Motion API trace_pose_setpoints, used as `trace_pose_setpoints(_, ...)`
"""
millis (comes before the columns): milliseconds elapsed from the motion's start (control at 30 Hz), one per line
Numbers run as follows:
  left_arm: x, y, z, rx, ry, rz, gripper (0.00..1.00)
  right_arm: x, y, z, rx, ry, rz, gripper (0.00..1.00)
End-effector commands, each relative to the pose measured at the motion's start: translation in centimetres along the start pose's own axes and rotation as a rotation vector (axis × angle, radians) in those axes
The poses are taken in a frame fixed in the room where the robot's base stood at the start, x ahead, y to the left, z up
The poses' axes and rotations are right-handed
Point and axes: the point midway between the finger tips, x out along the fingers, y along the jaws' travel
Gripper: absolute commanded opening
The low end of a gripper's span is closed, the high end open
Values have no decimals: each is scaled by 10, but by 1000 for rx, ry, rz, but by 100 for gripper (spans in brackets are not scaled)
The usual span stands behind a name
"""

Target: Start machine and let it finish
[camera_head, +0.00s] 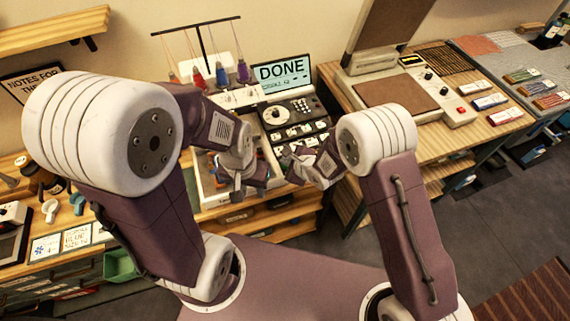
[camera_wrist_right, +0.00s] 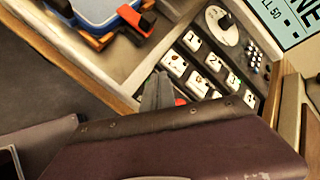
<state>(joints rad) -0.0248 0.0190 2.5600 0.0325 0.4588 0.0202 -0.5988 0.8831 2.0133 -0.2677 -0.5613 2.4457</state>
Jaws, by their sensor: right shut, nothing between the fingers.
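The machine (camera_head: 240,97) looks like an embroidery machine with thread spools on top. Its screen (camera_head: 282,72) reads "DONE" above smaller text; part of it shows in the wrist view (camera_wrist_right: 285,22). Its control panel has a round white dial (camera_head: 273,116) and white numbered keys (camera_wrist_right: 193,41). My right gripper (camera_head: 294,167) is shut and empty at the panel's lower edge; its fingertips (camera_wrist_right: 157,88) are close to a red button (camera_wrist_right: 181,101), but contact is unclear. My left gripper (camera_head: 243,188) is low over the machine's front, beside a blue-and-orange hoop (camera_wrist_right: 110,22); its jaws are unclear.
A heat press (camera_head: 400,90) stands on the wooden table to the right. Small tools and cards (camera_head: 75,238) lie on the left bench. A green bin (camera_head: 120,264) is below it. The floor at right is mostly clear.

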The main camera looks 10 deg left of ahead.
Motion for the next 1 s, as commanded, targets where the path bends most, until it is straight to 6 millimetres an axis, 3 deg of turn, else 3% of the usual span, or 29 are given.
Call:
trace_pose_setpoints(667,2,0,0,0,0,0,36,3,2,-2,0,0,0,0)
trace_pose_setpoints(1000,-16,0,-2,0,0,0,36,-9,-6,6,0,0,0,0)
